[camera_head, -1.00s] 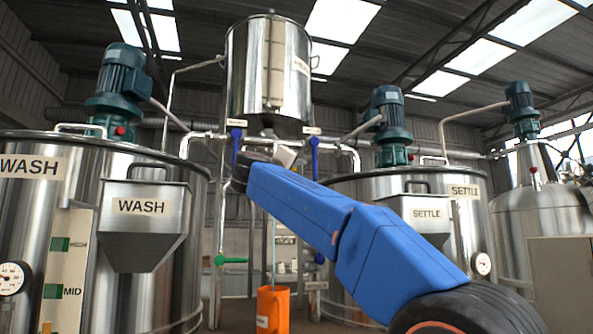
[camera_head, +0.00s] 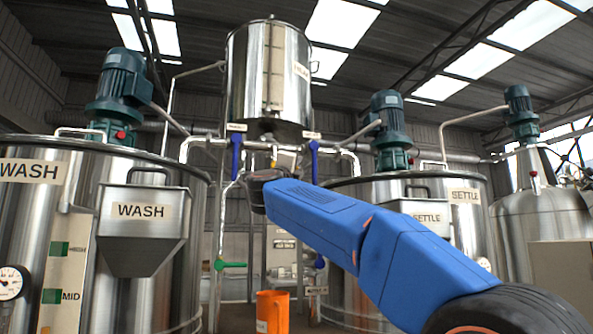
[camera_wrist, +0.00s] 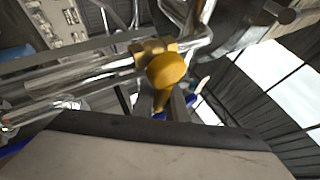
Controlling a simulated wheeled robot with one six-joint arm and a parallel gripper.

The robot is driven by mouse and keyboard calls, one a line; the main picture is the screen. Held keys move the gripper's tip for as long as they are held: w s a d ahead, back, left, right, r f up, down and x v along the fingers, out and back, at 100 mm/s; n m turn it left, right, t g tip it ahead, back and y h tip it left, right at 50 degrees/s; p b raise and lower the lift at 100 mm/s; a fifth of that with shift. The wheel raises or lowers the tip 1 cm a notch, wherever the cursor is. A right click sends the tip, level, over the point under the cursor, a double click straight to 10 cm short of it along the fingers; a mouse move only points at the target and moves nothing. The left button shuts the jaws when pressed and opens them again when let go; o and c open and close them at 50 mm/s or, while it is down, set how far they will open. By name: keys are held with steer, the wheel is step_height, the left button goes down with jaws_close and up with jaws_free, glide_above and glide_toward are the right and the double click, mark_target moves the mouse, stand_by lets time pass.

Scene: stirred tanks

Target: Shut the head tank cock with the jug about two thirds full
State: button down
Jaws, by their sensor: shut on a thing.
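The steel head tank (camera_head: 250,75) hangs high in the middle of the head view. Under it is a small yellow cock (camera_head: 274,152), which also shows large in the wrist view (camera_wrist: 166,70). My gripper (camera_wrist: 162,104) is shut on the yellow cock handle, with a dark finger on each side of it. In the head view my wrist and blue arm partly cover this spot. The orange jug (camera_head: 272,312) stands upright low in the middle, below the cock. Its liquid level cannot be seen from here.
Two blue-handled valves (camera_head: 236,155) (camera_head: 314,160) hang on the pipes on either side of the cock. A green-handled valve (camera_head: 232,265) is lower left. The WASH tank (camera_head: 40,220) stands left and the SETTLE tank (camera_head: 360,190) right, partly behind my arm.

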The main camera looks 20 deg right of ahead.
steer(key=shift+r+n, duration=0.1)
steer(key=shift+n, duration=0.2)
steer(key=c, duration=1.8)
jaws_free()
steer(key=shift+o, duration=0.2)
steer(key=shift+s+a, duration=0.1)
steer(key=v, duration=1.7)
steer(key=shift+s, duration=0.15)
